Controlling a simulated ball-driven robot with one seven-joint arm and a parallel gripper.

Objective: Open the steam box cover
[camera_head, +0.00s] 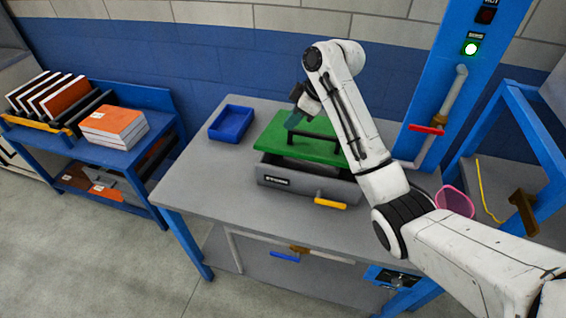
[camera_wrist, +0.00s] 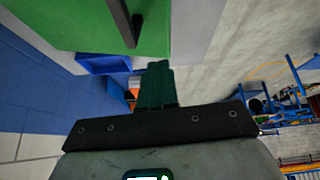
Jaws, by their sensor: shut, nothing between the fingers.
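The steam box (camera_head: 283,182) is a grey box on the grey table, with a yellow handle (camera_head: 330,202) at its front. Its green cover (camera_head: 275,138) lies over it, with a black bar handle (camera_head: 315,134) on top. A dark gap shows under the cover's front edge; I cannot tell how far it is raised. My gripper (camera_head: 292,121) is by the cover's left part, near the left end of the bar handle. In the wrist view my gripper's fingers (camera_wrist: 155,84) are together and empty, apart from the bar handle (camera_wrist: 124,20).
A blue tray (camera_head: 231,124) stands on the table left of the box. A blue post with a red-handled valve (camera_head: 427,129) rises at the right. A pink basket (camera_head: 455,201) is right of my arm. A blue shelf (camera_head: 130,152) with books stands at the left.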

